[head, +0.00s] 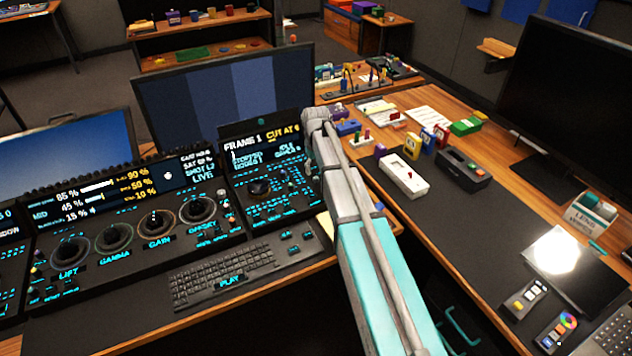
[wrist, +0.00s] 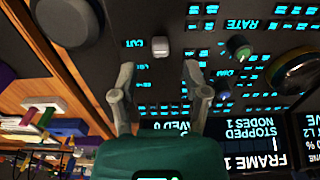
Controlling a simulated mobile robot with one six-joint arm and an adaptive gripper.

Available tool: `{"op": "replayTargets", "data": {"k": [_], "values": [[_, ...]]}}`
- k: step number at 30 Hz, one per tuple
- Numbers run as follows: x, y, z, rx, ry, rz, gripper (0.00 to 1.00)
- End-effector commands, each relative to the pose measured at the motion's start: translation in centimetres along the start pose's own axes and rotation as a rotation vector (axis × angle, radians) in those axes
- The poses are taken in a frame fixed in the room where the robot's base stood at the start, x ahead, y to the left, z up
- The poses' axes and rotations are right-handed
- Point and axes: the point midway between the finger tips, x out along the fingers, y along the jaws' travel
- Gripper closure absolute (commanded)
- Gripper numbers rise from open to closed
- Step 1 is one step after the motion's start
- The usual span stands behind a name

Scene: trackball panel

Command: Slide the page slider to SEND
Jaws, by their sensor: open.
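A pale grey cap (wrist: 161,47), apparently the page slider's knob, stands on the dark control panel (wrist: 120,30) beside a lit CUT label in the wrist view. I cannot read a SEND mark. My gripper (wrist: 160,95) is open and empty, its two fingers apart below the cap in that picture, one on each side of its line. The cap is not between the fingertips, and I see no contact. In the head view my arm covers the panel's right end, so the gripper and cap are hidden there.
A green-tipped knob (wrist: 238,47) and a blue knob (wrist: 222,75) stand right of the fingers. A large round dial (wrist: 295,72) is farther right, and a round dark part (wrist: 70,20) is at upper left. The panel's screen (head: 262,145) rises behind its controls.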

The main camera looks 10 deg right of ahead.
Motion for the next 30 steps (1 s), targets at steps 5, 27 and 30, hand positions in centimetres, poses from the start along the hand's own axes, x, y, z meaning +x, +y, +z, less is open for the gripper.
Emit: {"op": "replayTargets", "data": {"k": [5,27,30], "values": [[1.8,0.0,0.0,0.000,0.000,0.000,0.40],[4.0,0.0,0.0,0.000,0.000,0.000,0.40],[4.0,0.0,0.0,0.000,0.000,0.000,0.40]]}}
